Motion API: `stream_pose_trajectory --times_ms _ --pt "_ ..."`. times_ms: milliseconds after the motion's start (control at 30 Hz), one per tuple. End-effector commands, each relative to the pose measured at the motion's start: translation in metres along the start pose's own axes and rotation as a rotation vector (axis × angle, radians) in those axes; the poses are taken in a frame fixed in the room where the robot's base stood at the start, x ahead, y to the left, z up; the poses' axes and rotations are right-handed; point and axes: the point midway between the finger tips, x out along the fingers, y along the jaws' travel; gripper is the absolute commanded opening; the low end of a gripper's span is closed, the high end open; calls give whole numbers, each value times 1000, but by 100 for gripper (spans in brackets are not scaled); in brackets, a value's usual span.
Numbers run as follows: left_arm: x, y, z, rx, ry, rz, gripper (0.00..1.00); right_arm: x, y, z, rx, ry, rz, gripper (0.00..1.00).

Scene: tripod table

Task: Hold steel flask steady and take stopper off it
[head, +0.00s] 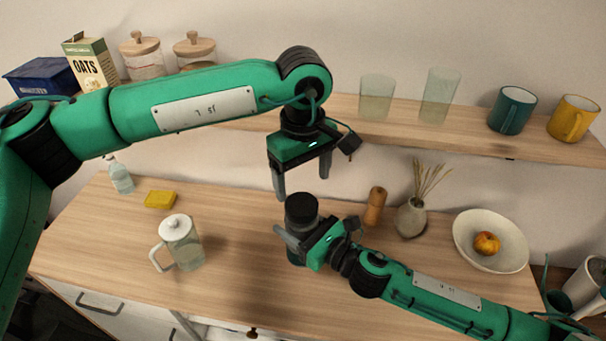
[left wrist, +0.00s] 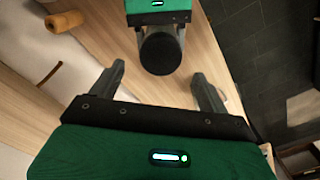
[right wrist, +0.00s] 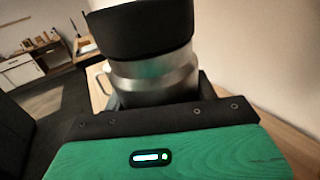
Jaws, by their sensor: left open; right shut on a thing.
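The steel flask (right wrist: 158,82) stands upright on the wooden counter, with its grey metal neck and shoulder filling the right wrist view. A wide black stopper (head: 301,209) sits on its top; it also shows large in the right wrist view (right wrist: 140,32). My right gripper (head: 308,240) is shut on the flask's body below the stopper and hides much of it. My left gripper (head: 303,186) is open and empty, pointing down just above the stopper. In the left wrist view the round black stopper (left wrist: 160,53) appears beyond the open fingertips, slightly above the midline between them.
A wooden mill (head: 375,206), a vase of dry stems (head: 410,219) and a bowl (head: 472,252) with fruit stand to the right. A lidded glass pitcher (head: 183,246), a yellow sponge (head: 160,199) and a bottle (head: 121,176) are left. A shelf (head: 400,125) runs behind.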

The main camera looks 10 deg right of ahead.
Motion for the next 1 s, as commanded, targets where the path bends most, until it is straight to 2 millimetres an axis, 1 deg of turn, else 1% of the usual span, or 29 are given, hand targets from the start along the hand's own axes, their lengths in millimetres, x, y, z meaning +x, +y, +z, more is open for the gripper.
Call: stream_pose_trajectory --times_ms 167,300,500,700,933,1000 --pt "20 0 0 1 5 -6 78 0 0 1 0 -2 0 0" --pt "43 -1 0 0 4 -6 78 0 0 1 0 -2 0 0" --pt "68 0 0 0 4 -5 78 0 0 1 0 -2 0 0" --pt "78 0 0 0 5 -2 78 0 0 1 0 -2 0 0" --pt "78 0 0 0 5 -2 78 0 0 1 0 -2 0 0" --pt "78 0 0 0 5 -2 64 0 0 1 0 -2 0 0"
